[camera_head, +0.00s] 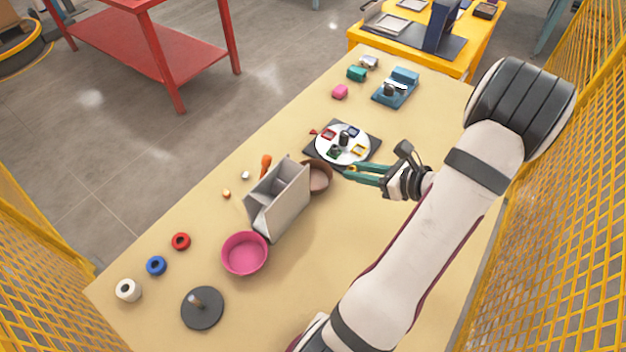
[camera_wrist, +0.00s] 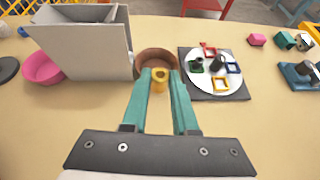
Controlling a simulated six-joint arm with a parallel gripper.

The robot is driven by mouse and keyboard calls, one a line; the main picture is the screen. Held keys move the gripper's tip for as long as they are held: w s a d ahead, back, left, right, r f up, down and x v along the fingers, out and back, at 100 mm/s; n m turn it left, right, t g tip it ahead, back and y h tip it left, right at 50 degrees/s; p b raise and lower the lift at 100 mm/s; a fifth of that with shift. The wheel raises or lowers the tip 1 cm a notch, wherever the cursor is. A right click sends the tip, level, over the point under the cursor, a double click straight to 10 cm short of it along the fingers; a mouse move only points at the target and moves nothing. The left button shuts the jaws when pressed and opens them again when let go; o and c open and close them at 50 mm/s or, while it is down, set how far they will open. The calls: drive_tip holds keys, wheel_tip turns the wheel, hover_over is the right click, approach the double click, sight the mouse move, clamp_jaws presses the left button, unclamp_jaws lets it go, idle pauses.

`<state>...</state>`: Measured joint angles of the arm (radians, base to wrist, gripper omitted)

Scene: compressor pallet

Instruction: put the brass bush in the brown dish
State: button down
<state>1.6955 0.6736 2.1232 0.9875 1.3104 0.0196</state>
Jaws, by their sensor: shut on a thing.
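My gripper (camera_wrist: 160,79) is shut on the brass bush (camera_wrist: 159,84), a yellow ring held between the tips of its green fingers. The brown dish (camera_wrist: 141,67) shows just beyond the fingertips in the wrist view, partly hidden by them and the bush. In the head view the brown dish (camera_head: 320,184) sits beside the grey box, and my gripper (camera_head: 347,171) points at it from the right, with the tips close to its rim. The bush cannot be made out in the head view. I cannot tell how high it is above the table.
A grey divided box (camera_head: 283,205) stands left of the dish, with a pink bowl (camera_head: 245,254) beyond it. A white turntable with coloured frames (camera_head: 357,139) on a dark base lies close behind the dish. Coloured rings and a dark disc with a peg (camera_head: 203,310) are at front left.

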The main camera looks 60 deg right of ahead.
drive_tip(key=w+d+m+h, duration=0.1)
hover_over(317, 185)
wheel_tip(317, 185, down, 6)
drive_tip(key=shift+d+f, duration=0.1)
drive_tip(key=shift+f, duration=0.1)
drive_tip(key=shift+w+f, duration=0.1)
drive_tip(key=shift+f, duration=1.9)
drive_tip(key=c, duration=0.7)
unclamp_jaws()
drive_tip(key=shift+f, duration=0.1)
drive_tip(key=shift+r, duration=0.2)
drive_tip(key=v, duration=1.2)
